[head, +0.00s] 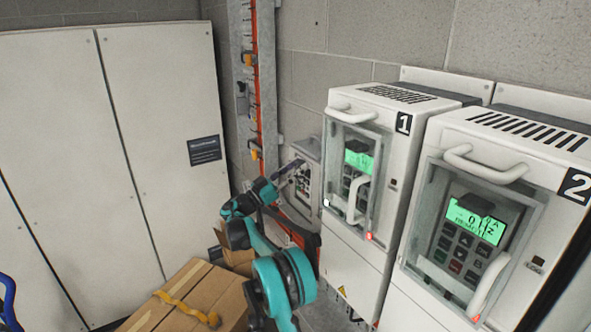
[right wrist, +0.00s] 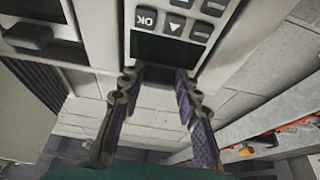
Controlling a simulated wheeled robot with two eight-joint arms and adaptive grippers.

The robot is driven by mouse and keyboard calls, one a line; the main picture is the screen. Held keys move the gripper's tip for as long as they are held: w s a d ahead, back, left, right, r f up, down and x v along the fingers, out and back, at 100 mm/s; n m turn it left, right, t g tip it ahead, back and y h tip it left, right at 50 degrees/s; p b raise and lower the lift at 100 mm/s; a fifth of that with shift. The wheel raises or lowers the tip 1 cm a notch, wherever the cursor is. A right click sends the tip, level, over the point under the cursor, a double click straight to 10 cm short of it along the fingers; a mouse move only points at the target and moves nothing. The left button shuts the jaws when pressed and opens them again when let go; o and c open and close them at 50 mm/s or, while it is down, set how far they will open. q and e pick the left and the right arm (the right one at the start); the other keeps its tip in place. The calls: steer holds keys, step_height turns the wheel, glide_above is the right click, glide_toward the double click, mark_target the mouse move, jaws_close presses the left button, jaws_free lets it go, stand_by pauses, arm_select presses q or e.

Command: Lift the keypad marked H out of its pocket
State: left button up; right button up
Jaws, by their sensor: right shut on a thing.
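A keypad (right wrist: 165,47) with a dark panel and buttons, including OK and a down arrow, is at the top of the right wrist view. No H shows on it. My right gripper (right wrist: 160,82) is shut on its near end, with a purple-padded finger on each side. In the head view my right gripper (head: 292,168) reaches the small grey housing (head: 312,148) left of drive 1, where the keypad's buttons partly show. I cannot tell whether the keypad is still seated in a pocket. My left gripper is not in view.
Drive 1 (head: 391,92) and drive 2 (head: 530,119), with handles and lit green displays, stand to the right. An orange-edged rail (head: 254,75) runs up the wall behind. A tall white cabinet (head: 165,110) is left; cardboard boxes (head: 190,290) are below my arm.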

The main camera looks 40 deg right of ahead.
steer(key=w+a+b, duration=0.1)
steer(key=a, duration=0.9)
stand_by(0.4)
steer(key=shift+f+b, duration=0.1)
steer(key=shift+b, duration=0.25)
